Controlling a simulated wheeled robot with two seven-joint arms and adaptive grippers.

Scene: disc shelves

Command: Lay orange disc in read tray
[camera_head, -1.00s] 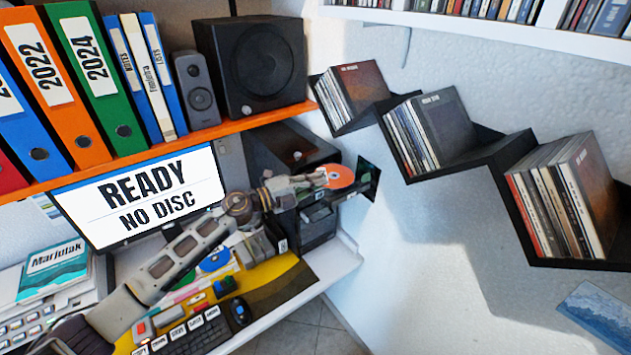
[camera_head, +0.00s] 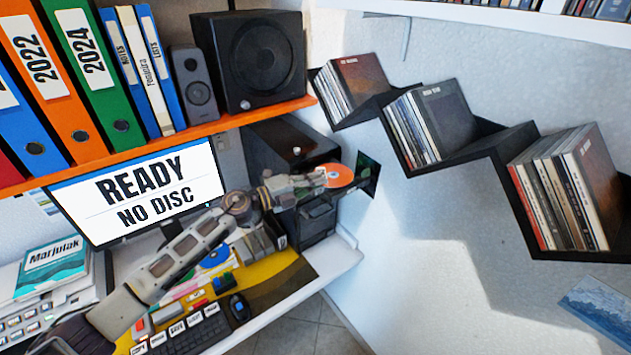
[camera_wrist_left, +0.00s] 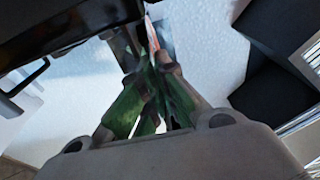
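The orange disc (camera_head: 341,175) is in the air in front of the dark drive tower (camera_head: 318,227), near the wall. My left gripper (camera_head: 321,178) is shut on the disc's left edge. In the left wrist view, the green-padded fingers (camera_wrist_left: 151,75) come together, and a thin reddish strip of the disc (camera_wrist_left: 154,22) shows edge-on beyond them. A dark tray-like part (camera_head: 316,208) juts from the tower below the gripper; I cannot tell for certain that it is the read tray. The arm hides part of the tower. My right gripper is not in view.
The monitor (camera_head: 138,192) reads "READY NO DISC". A dark box (camera_head: 290,145) stands behind the gripper, under the orange shelf (camera_head: 160,148). A stepped black disc shelf (camera_head: 480,143) hangs at right.

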